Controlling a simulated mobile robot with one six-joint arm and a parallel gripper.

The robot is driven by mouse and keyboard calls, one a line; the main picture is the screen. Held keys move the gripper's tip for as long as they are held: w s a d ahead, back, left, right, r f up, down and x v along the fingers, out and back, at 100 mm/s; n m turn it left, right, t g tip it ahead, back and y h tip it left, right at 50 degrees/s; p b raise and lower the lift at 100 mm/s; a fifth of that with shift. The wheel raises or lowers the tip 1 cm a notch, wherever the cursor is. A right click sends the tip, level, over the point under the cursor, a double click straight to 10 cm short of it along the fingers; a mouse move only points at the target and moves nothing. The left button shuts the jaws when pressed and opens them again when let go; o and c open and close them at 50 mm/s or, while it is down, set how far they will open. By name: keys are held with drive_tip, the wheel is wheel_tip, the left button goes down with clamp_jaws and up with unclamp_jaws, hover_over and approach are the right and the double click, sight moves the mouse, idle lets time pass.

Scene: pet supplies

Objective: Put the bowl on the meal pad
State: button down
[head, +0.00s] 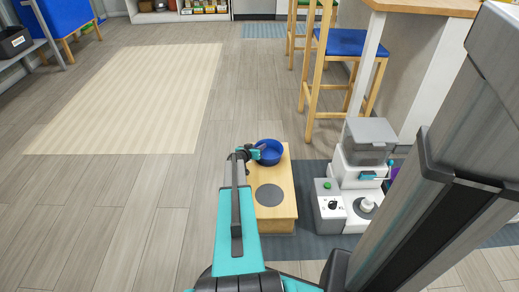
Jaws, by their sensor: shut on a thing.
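The bowl (270,154) is round and dark blue, at the far end of a low wooden stand (284,214). My gripper (259,149) comes in from the left and is shut on the bowl's near-left rim; the fingers are small and partly merge with the bowl. I cannot tell whether the bowl rests on the stand or hangs just above it. A flat grey disc (269,195), which looks like the meal pad, lies on the stand's top, nearer to me than the bowl. It is bare.
A grey and white machine (359,175) with a knob stands right of the stand on a dark mat (308,248). A blue-seated stool (348,43) and a counter are behind it. A beige rug (130,98) lies at left; the floor there is clear.

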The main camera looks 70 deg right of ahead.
drive_tip(key=shift+f, duration=0.15)
drive_tip(key=c, duration=1.5)
unclamp_jaws()
drive_tip(key=shift+p+v, duration=0.85)
drive_tip(key=shift+v, duration=5.15)
